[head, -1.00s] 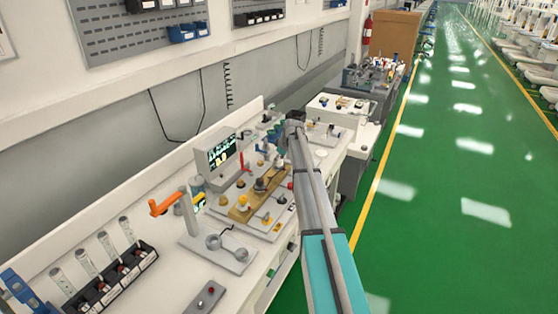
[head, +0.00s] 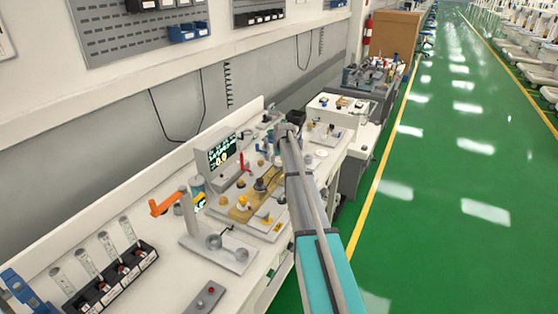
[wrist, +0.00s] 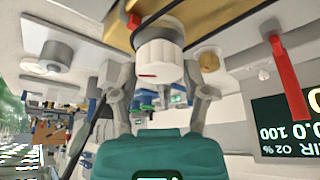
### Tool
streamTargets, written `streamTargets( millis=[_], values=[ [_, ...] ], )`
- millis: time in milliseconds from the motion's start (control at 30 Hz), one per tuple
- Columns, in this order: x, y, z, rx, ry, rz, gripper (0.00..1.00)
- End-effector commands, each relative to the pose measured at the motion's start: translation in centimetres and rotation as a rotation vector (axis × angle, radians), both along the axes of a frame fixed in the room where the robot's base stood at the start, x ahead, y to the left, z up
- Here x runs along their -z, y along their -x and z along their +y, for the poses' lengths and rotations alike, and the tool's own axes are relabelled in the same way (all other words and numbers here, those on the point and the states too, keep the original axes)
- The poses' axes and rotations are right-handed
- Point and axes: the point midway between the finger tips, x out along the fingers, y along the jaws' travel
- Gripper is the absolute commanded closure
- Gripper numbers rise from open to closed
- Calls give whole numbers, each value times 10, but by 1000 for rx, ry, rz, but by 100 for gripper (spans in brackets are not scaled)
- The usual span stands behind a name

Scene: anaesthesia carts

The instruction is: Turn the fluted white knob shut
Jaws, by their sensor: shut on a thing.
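The fluted white knob (wrist: 158,62) is in the upper middle of the wrist view, with a short red mark on its face. My gripper (wrist: 160,74) has one finger on each side of the knob and is shut on it. A brass-coloured block (wrist: 215,18) is just behind the knob. In the head view, my arm reaches over the cart top, and the knob and fingertips cannot be made out.
A red lever (wrist: 287,80) hangs right of the knob, near a monitor (wrist: 285,125). A small brass knob (wrist: 208,62) is close to the right finger. In the head view, an orange-handled post (head: 188,212) and a vial rack (head: 115,280) stand nearer on the worktop.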

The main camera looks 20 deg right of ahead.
Motion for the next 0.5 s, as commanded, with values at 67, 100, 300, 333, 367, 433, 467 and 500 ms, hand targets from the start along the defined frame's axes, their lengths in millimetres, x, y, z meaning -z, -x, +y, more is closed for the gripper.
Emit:
streamTargets(
  millis=[67, 100, 300, 333, 367, 433, 467, 500],
  values=[
    [0, 0, 1, 68, 0, -1, 89],
    [0, 0, 1, 104, 1, 0, 89],
    [0, -1, 2, 279, 0, 0, 89],
    [0, -1, 1, 305, 1, 0, 89],
    [0, -1, 2, 329, 1, 0, 89],
    [0, -1, 1, 386, 1, 0, 89],
    [0, -1, 1, 408, 1, 0, 89],
    [0, -1, 1, 437, 1, 1, 89]
  ],
)
